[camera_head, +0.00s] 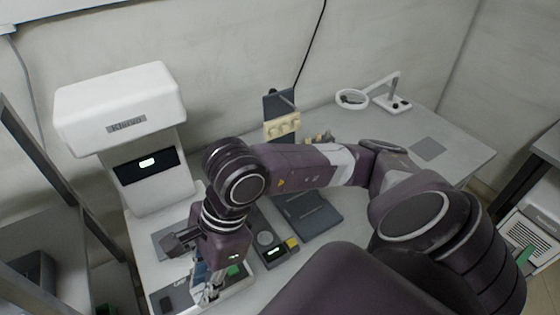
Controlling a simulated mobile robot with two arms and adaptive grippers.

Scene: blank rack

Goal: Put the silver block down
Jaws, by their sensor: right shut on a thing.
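My right arm reaches across the table from the right, and its gripper (207,292) points down over the front left part of the table (310,262). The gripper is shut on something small. The silver block cannot be clearly told apart from the silvery fingers, and the wrist hides part of that spot. A pale tray with a green patch (235,270) lies close beside and partly behind the gripper. Whether the held thing touches the surface cannot be told. My left gripper is not in view.
A white machine (150,180) stands at the left. A dark device with a yellow part (292,243) and a dark flat plate (312,215) lie right of the gripper. A ring lamp (352,99) stands at the back. The table's right part is mostly clear.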

